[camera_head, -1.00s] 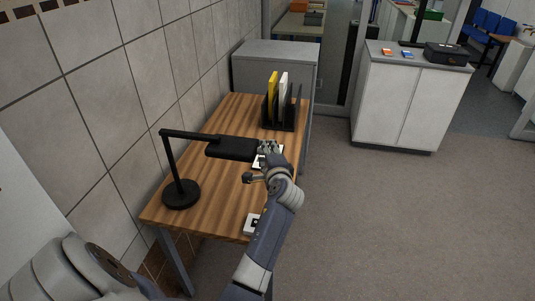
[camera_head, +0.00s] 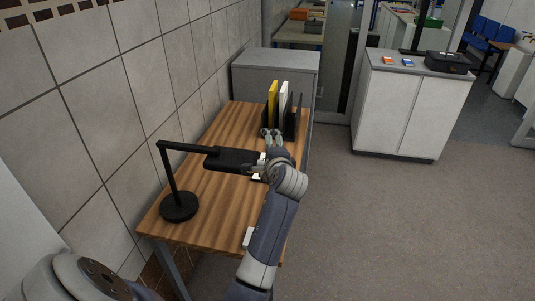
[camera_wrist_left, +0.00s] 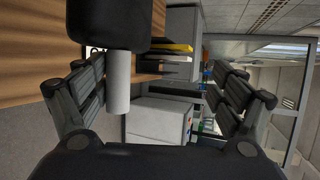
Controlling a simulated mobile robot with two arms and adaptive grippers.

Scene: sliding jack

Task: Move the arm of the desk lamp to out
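The black desk lamp stands on the wooden desk, its round base (camera_head: 178,207) near the desk's left front corner. Its upright rises to a horizontal arm (camera_head: 185,147) that ends in a flat dark head (camera_head: 230,159) pointing right. My left gripper (camera_head: 266,151) is at the right end of the head. In the left wrist view my left gripper (camera_wrist_left: 165,95) has its fingers spread wide. The dark lamp head (camera_wrist_left: 108,24) is at the top, with a pale cylinder (camera_wrist_left: 118,85) below it between the fingers; contact is not visible. My right gripper is not in view.
A black file rack (camera_head: 289,128) with yellow and white folders stands at the far end of the desk (camera_head: 212,187). A tiled wall (camera_head: 110,100) runs along the left. A grey cabinet (camera_head: 275,75) stands behind. The floor to the right is clear.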

